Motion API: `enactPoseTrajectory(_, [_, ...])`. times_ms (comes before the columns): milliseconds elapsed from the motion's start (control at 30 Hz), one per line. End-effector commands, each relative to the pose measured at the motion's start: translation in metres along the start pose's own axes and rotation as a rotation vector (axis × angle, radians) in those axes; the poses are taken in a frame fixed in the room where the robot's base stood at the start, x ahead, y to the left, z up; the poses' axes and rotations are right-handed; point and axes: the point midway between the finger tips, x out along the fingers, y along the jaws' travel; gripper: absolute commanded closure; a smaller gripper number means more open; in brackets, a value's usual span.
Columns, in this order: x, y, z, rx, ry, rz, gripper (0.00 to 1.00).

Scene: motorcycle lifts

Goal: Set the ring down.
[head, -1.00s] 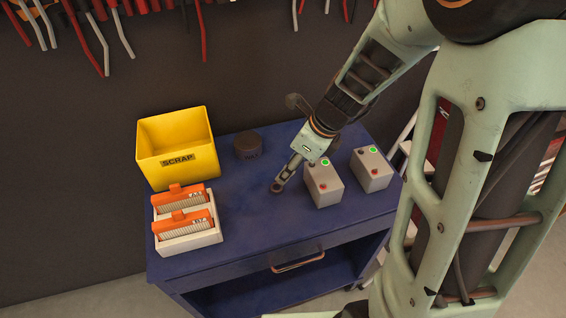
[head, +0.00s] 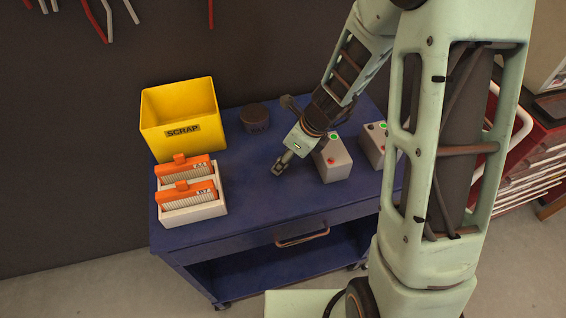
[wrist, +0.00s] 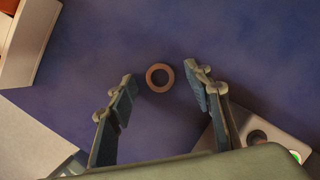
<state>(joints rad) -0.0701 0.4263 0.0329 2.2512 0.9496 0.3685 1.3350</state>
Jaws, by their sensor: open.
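A small copper-brown ring (wrist: 149,78) lies flat on the blue cart top in the wrist view. It sits between and slightly beyond the tips of my gripper (wrist: 161,78), with blue surface showing between it and both fingers. The fingers are spread and hold nothing. In the head view my gripper (head: 277,171) points down at the middle of the cart top, left of a grey button box. The ring cannot be made out in the head view.
The blue cart (head: 250,205) carries a yellow scrap bin (head: 182,135), a white tray (head: 195,214) of orange-handled brushes and a dark round tin (head: 255,117). Two grey button boxes (head: 333,160) stand close to my gripper's right. The cart's front middle is clear.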

Motion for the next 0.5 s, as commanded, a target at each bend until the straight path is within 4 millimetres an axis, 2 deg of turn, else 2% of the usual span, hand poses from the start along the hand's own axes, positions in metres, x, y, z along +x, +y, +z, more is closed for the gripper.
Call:
enactPoseTrajectory(133, [-0.0005,-0.0002,0.0002,0.0,0.0,0.0,0.54])
enactPoseTrajectory(500, [-0.0007,-0.0001,0.0002,0.0,0.0,0.0,0.94])
